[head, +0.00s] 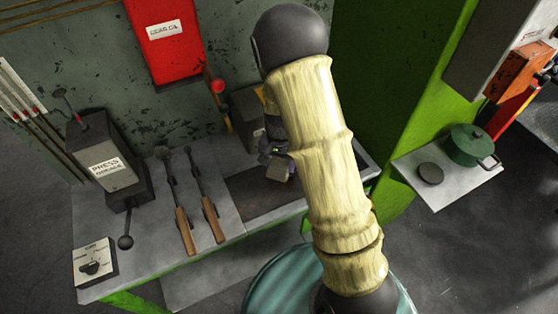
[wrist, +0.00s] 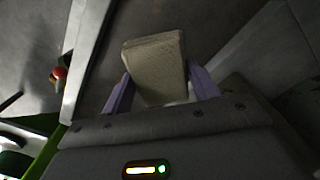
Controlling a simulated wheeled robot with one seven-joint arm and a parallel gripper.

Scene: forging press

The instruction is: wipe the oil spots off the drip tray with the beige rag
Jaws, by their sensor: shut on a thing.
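My gripper (head: 273,160) is shut on the beige rag (head: 279,170), a small folded block. It shows just left of my sleeved arm in the head view, over the dark drip tray. In the wrist view the rag (wrist: 156,65) stands between the two purple fingers (wrist: 160,92). The drip tray (head: 245,197) is a dark recessed rectangle in the grey bench top. My arm hides much of the tray. I cannot make out separate oil spots on the visible part. I cannot tell whether the rag touches the tray.
Two wooden-handled tools (head: 182,215) lie left of the tray. A press brake box (head: 107,162) with levers and a switch box (head: 95,263) stand further left. A dark box (head: 247,110) stands behind the tray. A green pot (head: 470,146) sits on a shelf at right.

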